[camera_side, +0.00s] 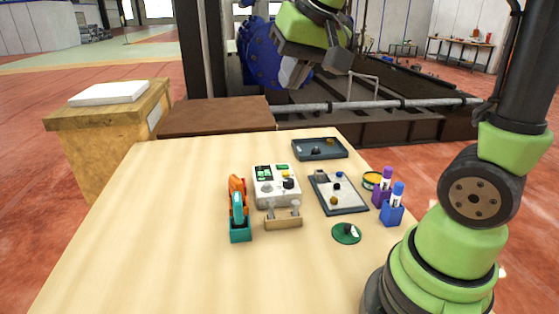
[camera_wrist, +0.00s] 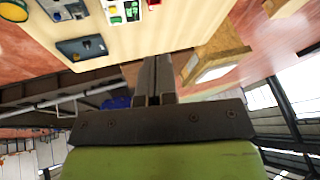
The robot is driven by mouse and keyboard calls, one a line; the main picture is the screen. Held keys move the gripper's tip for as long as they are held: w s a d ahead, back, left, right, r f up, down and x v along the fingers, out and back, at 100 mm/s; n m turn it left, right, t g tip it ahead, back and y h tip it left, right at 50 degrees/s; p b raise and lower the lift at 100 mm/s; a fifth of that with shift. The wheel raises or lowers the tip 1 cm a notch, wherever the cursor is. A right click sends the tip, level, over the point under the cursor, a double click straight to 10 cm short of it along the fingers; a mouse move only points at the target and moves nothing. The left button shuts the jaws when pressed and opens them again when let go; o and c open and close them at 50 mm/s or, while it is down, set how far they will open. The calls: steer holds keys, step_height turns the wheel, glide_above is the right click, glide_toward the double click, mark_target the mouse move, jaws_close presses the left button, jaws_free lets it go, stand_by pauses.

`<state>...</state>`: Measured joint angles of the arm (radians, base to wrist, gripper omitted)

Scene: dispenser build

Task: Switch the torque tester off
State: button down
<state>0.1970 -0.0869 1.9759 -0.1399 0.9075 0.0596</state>
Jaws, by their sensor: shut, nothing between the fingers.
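The torque tester, as I take it, is the white box (camera_side: 268,197) near the middle of the table, with a dark panel with green parts, a green patch and a dark knob on top. Part of it also shows at the top edge of the wrist view (camera_wrist: 117,14). Its switch is too small to make out. My gripper (camera_side: 290,82) is high above and beyond the table's far edge, well away from the tester. In the wrist view its fingers (camera_wrist: 158,65) are together with nothing between them.
An orange and teal tool (camera_side: 238,210) stands close left of the tester, and a wooden stand (camera_side: 284,222) is in front. Dark trays (camera_side: 320,149) (camera_side: 351,208), blue and purple holders (camera_side: 391,216) and a green disc (camera_side: 346,233) lie right. The table's left side is clear.

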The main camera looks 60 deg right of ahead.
steer(key=w+d+f+m+g+h, duration=0.1)
steer(key=w+d+f, duration=0.3)
steer(key=w+d, duration=0.25)
steer(key=m+g, duration=0.2)
glide_above(279, 166)
steer(key=s+a, duration=0.2)
steer(key=s, duration=0.1)
step_height(279, 166, down, 10)
steer(key=r, duration=0.1)
steer(key=shift+s+d+f+h, duration=0.15)
steer(key=shift+d+f+h, duration=0.1)
steer(key=shift+h, duration=0.15)
steer(key=x, duration=0.8)
steer(key=a+x, duration=0.1)
steer(key=x, duration=0.4)
steer(key=shift+s+f, duration=0.15)
steer(key=shift+f, duration=0.35)
